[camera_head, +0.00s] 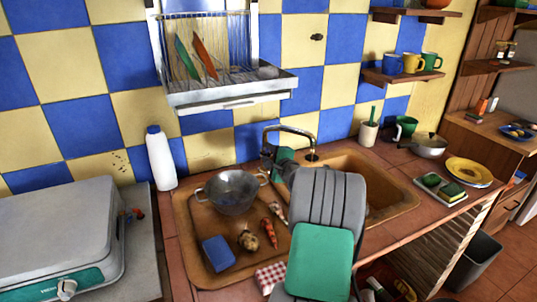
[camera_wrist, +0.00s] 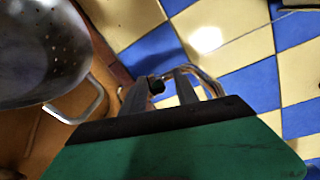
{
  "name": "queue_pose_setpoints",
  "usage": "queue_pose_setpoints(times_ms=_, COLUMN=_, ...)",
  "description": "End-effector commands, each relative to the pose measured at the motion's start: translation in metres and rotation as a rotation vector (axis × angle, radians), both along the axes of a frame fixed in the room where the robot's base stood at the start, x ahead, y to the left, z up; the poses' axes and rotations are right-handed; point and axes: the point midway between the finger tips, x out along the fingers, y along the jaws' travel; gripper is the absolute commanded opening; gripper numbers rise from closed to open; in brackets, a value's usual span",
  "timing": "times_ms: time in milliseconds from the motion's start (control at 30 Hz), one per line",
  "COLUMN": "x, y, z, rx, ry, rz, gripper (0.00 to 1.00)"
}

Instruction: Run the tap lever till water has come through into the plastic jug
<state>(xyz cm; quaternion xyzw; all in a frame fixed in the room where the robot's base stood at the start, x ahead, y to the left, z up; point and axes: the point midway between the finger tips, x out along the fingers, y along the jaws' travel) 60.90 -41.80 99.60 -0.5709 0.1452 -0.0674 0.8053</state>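The tap (camera_head: 292,129) stands at the back of the counter, its metal spout curving over the sink (camera_head: 385,190). In the wrist view the spout (camera_wrist: 208,80) shows just beyond my gripper (camera_wrist: 160,88). My gripper's two fingers are apart, with a small dark knob (camera_wrist: 156,86), apparently the tap lever's end, between or just beyond them. I cannot tell whether a finger touches it. In the head view my arm hides most of the gripper and part of the sink. I see no plastic jug and no running water.
A metal colander (camera_head: 233,192) stands on the brown drainboard left of the tap; it is close in the wrist view (camera_wrist: 45,50). A blue box (camera_head: 218,253) and vegetables lie in front. A white bottle (camera_head: 160,158) stands behind. A dish rack (camera_head: 228,92) hangs above.

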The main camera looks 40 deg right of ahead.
Motion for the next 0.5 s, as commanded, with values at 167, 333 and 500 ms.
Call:
queue_pose_setpoints(times_ms=167, x=-0.014, y=0.003, z=0.002, rx=-0.001, ry=0.0, rz=-0.002, gripper=0.36)
queue_pose_setpoints(times_ms=333, x=-0.049, y=0.013, z=0.007, rx=0.0, ry=-0.001, rz=-0.004, gripper=0.36)
queue_pose_setpoints(times_ms=500, x=-0.071, y=0.02, z=0.011, rx=0.001, ry=0.0, rz=-0.002, gripper=0.36)
